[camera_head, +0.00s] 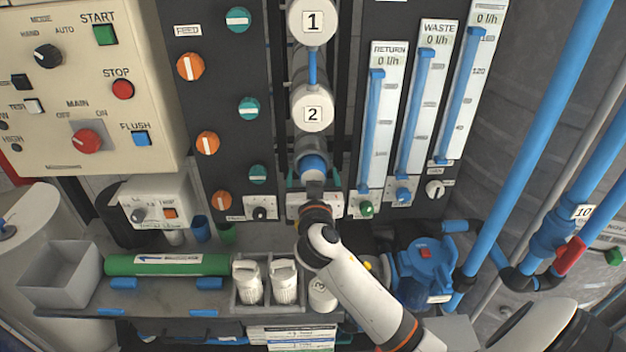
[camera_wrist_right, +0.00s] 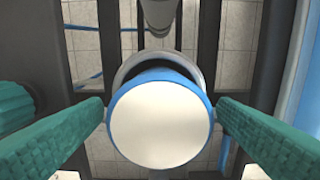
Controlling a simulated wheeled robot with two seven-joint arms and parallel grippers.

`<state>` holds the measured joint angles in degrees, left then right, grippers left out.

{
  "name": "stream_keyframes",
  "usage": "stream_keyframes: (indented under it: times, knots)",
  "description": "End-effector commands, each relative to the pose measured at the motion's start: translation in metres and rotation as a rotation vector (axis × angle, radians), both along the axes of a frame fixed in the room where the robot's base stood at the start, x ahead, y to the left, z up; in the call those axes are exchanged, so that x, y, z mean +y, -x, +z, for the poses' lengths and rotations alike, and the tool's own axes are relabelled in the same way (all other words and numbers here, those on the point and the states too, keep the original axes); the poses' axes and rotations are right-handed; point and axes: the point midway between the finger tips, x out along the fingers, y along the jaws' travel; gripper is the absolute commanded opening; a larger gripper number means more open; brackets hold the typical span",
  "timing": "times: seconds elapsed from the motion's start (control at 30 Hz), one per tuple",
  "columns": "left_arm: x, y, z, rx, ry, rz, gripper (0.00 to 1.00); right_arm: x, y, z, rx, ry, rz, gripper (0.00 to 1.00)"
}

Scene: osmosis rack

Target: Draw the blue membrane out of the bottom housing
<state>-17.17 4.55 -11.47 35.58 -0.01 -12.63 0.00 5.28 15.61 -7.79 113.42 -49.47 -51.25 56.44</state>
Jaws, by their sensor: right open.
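The blue membrane (camera_head: 314,166) sits in the open bottom housing (camera_head: 316,145), below the white caps marked 1 and 2. In the right wrist view the membrane's blue-rimmed white end face (camera_wrist_right: 160,122) faces me and shows in front of the grey housing ring (camera_wrist_right: 133,64). My right gripper (camera_head: 314,184) is just in front of the membrane. Its green fingers (camera_wrist_right: 160,108) are open, one on each side of the end face, with tips close to the rim. I cannot tell whether they touch it. My left gripper is not in view.
On the bench are a green cylinder (camera_head: 168,264), a grey bin (camera_head: 60,273) and a divided tray (camera_head: 263,306) with two white ribbed parts. A white cap (camera_head: 322,295) is beside my right arm. A blue pump (camera_head: 425,270) and blue pipes (camera_head: 520,150) are at right.

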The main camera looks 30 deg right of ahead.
Motion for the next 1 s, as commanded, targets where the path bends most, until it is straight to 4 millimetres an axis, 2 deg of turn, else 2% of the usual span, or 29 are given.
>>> stream_keyframes:
  times: [0.07, 0.4, 1.0]
  knots:
    - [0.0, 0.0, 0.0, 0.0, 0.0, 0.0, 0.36, 0.0, 0.0, 0.0, 0.0, 0.0, 0.0, 0.8]
    - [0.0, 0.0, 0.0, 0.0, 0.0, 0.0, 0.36, 0.0, 0.0, 0.0, 0.0, 0.0, 0.0, 0.26]
    - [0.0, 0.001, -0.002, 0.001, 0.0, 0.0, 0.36, 0.009, 0.014, 0.001, -0.003, 0.003, 0.002, 0.26]
